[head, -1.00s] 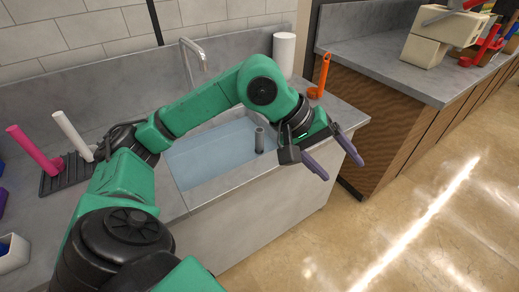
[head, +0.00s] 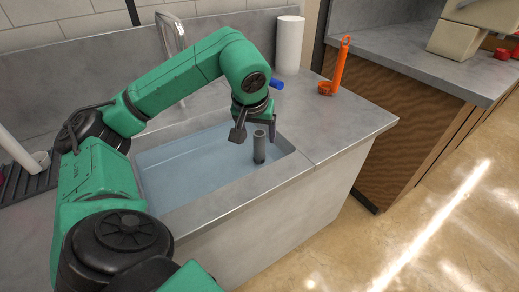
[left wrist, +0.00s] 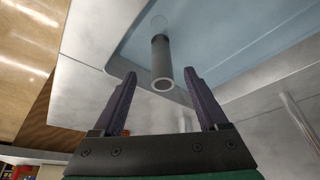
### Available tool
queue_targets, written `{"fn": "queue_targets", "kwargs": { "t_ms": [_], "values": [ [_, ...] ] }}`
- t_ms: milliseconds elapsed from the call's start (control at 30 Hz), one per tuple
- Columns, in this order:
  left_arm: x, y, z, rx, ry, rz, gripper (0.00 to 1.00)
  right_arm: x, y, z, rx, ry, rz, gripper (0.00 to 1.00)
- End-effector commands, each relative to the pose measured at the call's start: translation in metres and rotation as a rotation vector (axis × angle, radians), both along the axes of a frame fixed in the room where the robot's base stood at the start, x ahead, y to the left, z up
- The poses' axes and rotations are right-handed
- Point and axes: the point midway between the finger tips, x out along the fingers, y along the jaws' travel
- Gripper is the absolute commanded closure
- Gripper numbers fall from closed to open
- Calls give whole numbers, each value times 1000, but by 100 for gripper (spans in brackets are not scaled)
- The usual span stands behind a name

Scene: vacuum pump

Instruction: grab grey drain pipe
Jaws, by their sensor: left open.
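The grey drain pipe (head: 259,147) stands upright in the water-filled sink (head: 190,165), near its right end. It also shows in the left wrist view (left wrist: 162,62), with its open round end towards the camera. My left gripper (head: 254,128) is open above the sink, close to the pipe's top. In the left wrist view the two purple fingers (left wrist: 160,80) are apart, and the pipe's end appears in the gap between their tips. I cannot tell from this view whether the fingers reach past the pipe's top. Nothing is held. My right gripper is not in view.
An orange ladle-like tool (head: 337,70) and a white cylinder (head: 289,45) stand on the counter behind the sink, to the right. A small blue object (head: 276,84) lies near the gripper. The faucet (head: 172,38) rises at the back.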

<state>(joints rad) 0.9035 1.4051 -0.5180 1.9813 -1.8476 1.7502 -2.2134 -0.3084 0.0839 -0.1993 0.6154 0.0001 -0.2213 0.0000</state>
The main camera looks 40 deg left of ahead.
Motion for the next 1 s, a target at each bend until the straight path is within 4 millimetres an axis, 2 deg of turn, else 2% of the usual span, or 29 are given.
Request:
{"fn": "queue_targets", "kwargs": {
  "t_ms": [33, 233, 433, 667, 700, 767, 800, 900, 1000],
  "values": [
    [3, 2, -13, 1, 4, 1, 24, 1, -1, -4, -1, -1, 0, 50],
    [13, 8, -37, 0, 2, 1, 24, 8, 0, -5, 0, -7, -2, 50],
    [25, 17, -71, -2, 4, 0, 24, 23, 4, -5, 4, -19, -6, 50],
    [28, 18, -76, -2, -1, -1, 24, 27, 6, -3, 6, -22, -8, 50],
    [28, 18, -75, -2, -1, -1, 28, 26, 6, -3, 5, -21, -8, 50],
    [28, 18, -75, -2, -1, -1, 51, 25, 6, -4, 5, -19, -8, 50],
    [28, 18, -75, -2, -1, -1, 66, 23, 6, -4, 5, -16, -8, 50],
    [28, 18, -75, -2, -1, -1, 100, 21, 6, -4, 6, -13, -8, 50],
    [28, 18, -75, -2, -1, -1, 100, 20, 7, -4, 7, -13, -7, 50]
  ]
}}
